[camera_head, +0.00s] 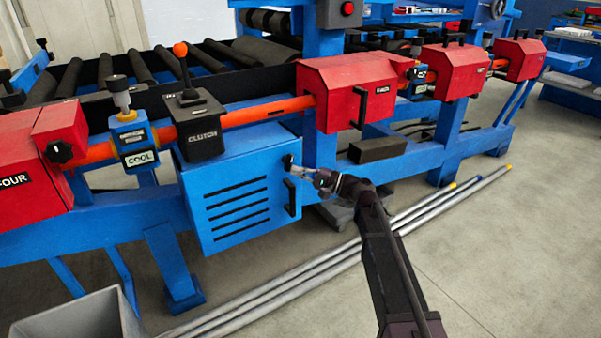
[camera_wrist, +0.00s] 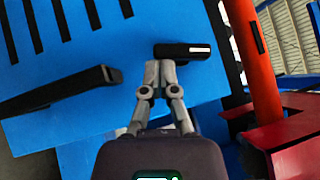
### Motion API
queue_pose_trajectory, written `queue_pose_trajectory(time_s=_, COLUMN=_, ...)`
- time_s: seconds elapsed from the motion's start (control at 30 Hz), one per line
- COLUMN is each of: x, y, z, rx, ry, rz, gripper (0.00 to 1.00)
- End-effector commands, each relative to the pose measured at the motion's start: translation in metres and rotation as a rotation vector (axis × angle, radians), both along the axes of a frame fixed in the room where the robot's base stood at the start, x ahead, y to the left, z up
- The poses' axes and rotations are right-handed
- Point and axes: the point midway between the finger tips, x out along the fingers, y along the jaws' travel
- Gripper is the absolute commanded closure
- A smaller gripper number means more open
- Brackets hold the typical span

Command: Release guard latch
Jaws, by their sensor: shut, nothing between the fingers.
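The guard latch is a small black bar (camera_head: 288,162) near the upper right corner of the blue slotted guard box (camera_head: 240,165). In the wrist view the latch (camera_wrist: 184,50) has a white mark at one end. My gripper (camera_head: 302,169) is at the latch, and its fingertips (camera_wrist: 160,64) are together with nothing between them. The tips overlap the latch's marked-free end in the wrist view; I cannot tell if they touch it. A black pull handle (camera_wrist: 62,92) is on the same blue face, and shows below the latch in the head view (camera_head: 291,197).
A black clutch lever (camera_head: 185,90) with an orange knob stands above the guard box. Red housings (camera_head: 345,92) and an orange pipe (camera_head: 265,111) run along the machine. Long metal rods (camera_head: 405,216) lie on the floor.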

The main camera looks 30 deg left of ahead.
Motion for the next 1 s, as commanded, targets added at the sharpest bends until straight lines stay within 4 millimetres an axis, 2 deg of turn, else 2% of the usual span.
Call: queue_pose_trajectory(time_s=1.0, x=-0.024, y=0.015, z=-0.007, rx=0.001, ry=0.0, rz=0.003, gripper=1.0)
